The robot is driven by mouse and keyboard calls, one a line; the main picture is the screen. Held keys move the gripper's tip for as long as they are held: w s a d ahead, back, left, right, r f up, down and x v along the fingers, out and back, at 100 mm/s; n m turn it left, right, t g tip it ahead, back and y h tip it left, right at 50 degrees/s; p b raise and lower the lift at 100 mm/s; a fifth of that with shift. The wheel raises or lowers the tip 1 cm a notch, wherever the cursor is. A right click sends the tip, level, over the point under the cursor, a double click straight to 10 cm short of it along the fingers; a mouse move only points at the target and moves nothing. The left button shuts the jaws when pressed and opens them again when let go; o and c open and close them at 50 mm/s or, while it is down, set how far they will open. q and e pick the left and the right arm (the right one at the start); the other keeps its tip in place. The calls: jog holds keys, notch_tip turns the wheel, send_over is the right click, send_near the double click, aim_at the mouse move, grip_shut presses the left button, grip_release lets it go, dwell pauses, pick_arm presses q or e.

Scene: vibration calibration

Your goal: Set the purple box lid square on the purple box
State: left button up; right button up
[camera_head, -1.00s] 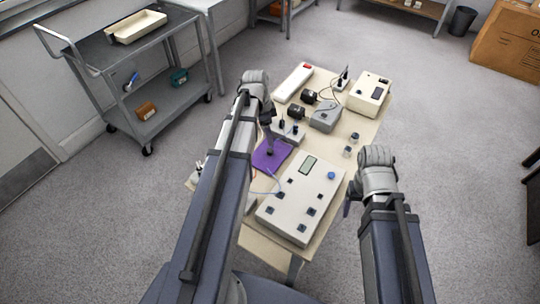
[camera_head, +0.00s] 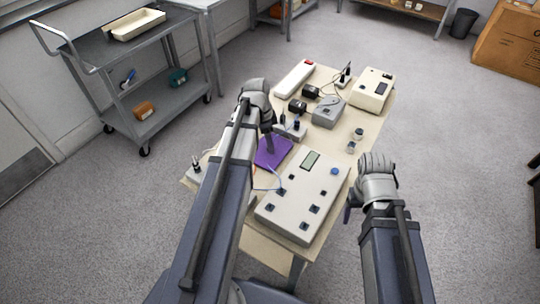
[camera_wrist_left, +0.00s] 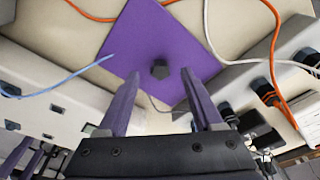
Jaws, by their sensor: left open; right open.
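A flat purple square (camera_head: 273,152) with a dark knob lies on the table, and I take it for the purple box lid. It also shows in the left wrist view (camera_wrist_left: 150,38), with the knob (camera_wrist_left: 159,70) near its lower corner. My left gripper (camera_head: 268,142) is over it. In the left wrist view its two fingers (camera_wrist_left: 156,88) are apart, with the knob beyond and between their tips, nothing held. I cannot tell whether a purple box is under the lid. My right gripper (camera_head: 349,207) is open and empty, right of the table.
A white control box (camera_head: 303,197) with a small screen stands close to the lid. Behind are a grey device (camera_head: 328,112), a white power strip (camera_head: 294,80) and a white instrument (camera_head: 371,89). Blue, orange and white cables run near the lid. A grey cart (camera_head: 158,80) stands left.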

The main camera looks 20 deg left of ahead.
pick_arm(q)
notch_tip(320, 180, down, 2)
jog(key=shift+w+d+b, duration=0.1)
jog(key=shift+b, duration=0.4)
jog(key=shift+r, duration=0.1)
jog(key=shift+c, duration=0.2)
grip_shut()
